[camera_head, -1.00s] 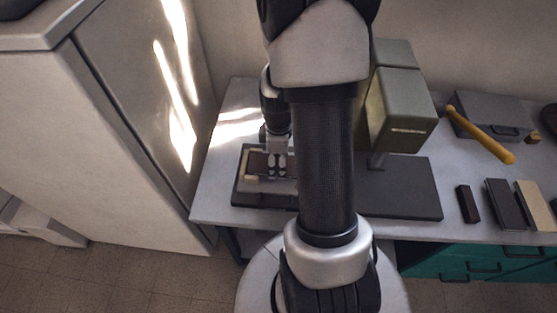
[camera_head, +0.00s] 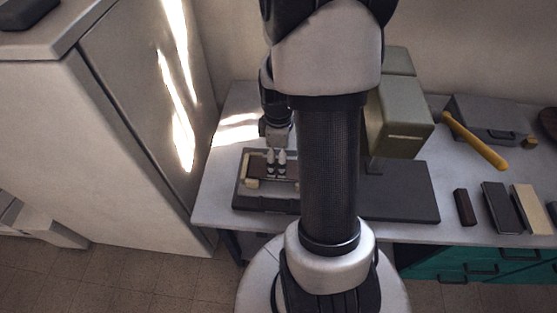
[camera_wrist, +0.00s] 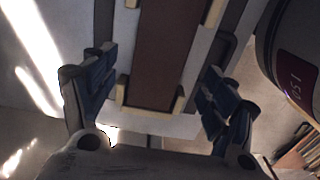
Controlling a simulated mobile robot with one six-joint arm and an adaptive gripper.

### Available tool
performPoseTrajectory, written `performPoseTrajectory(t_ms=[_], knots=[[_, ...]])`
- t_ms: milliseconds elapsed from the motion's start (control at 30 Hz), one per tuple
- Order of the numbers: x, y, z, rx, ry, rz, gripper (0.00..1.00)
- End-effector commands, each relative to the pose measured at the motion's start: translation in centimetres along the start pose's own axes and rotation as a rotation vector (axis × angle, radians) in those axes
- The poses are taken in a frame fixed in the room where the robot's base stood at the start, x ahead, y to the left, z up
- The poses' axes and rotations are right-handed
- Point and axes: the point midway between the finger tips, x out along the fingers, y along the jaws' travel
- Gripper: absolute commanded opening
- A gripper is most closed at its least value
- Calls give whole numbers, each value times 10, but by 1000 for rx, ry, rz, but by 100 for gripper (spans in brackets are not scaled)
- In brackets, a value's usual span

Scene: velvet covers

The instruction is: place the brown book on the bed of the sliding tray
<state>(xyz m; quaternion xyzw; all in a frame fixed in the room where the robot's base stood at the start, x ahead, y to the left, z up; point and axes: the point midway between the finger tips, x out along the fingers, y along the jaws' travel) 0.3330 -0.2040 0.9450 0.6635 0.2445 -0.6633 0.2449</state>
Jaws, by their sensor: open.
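The brown book (camera_wrist: 163,50) lies flat on the bed of the sliding tray (camera_wrist: 200,45), between cream corner stops, in the wrist view. In the head view the tray (camera_head: 240,195) is at the left of the dark machine base, and part of the book (camera_head: 259,168) shows beside my gripper. My gripper (camera_head: 276,167) is open above the book, with nothing between its fingers. In the wrist view its fingers (camera_wrist: 155,90) stand wide apart on either side of the book, not touching it. My arm hides the right end of the tray in the head view.
A green-grey press head (camera_head: 402,120) stands over the dark base (camera_head: 405,200) to the right. A yellow handle (camera_head: 475,140), a grey case (camera_head: 495,112) and several small books, including a dark one (camera_head: 503,206), lie farther right. A tall cabinet (camera_head: 110,130) stands left.

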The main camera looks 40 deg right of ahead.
Motion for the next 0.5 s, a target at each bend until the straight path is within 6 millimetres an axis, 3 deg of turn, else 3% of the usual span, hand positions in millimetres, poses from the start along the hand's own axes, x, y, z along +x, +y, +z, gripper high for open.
performPoseTrajectory(t_ms=[33, 200, 500], knots=[[-17, 1, 0, 0, 1, 5, 78], [-51, 1, 0, 0, 1, 4, 78], [-83, -3, -5, 12, 3, 11, 78]])
